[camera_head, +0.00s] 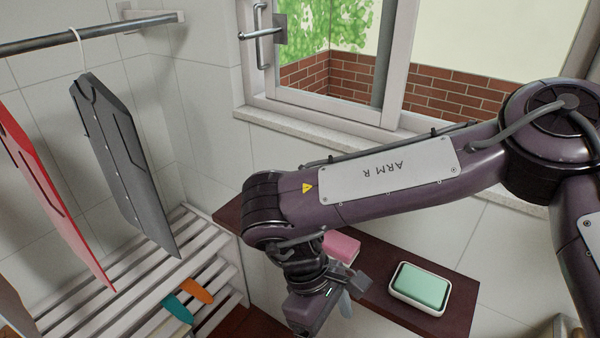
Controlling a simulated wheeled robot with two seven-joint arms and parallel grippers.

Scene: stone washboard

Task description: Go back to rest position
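My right arm, marked "ARM R", reaches in from the right across the middle of the view and bends down at its left end. My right gripper (347,292) hangs low over the dark red-brown ledge (375,312), near its front edge. Its fingertips are small and partly hidden, so I cannot tell whether they are open or shut. No object shows clearly in it. My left gripper is not in view.
A pink block (343,247) lies on the ledge behind my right wrist. A green soap (423,285) sits in a white dish (405,299) to the right. A slatted rack (95,285), hanging grey (125,165) and red garments (50,195) are left. A window (395,60) is behind.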

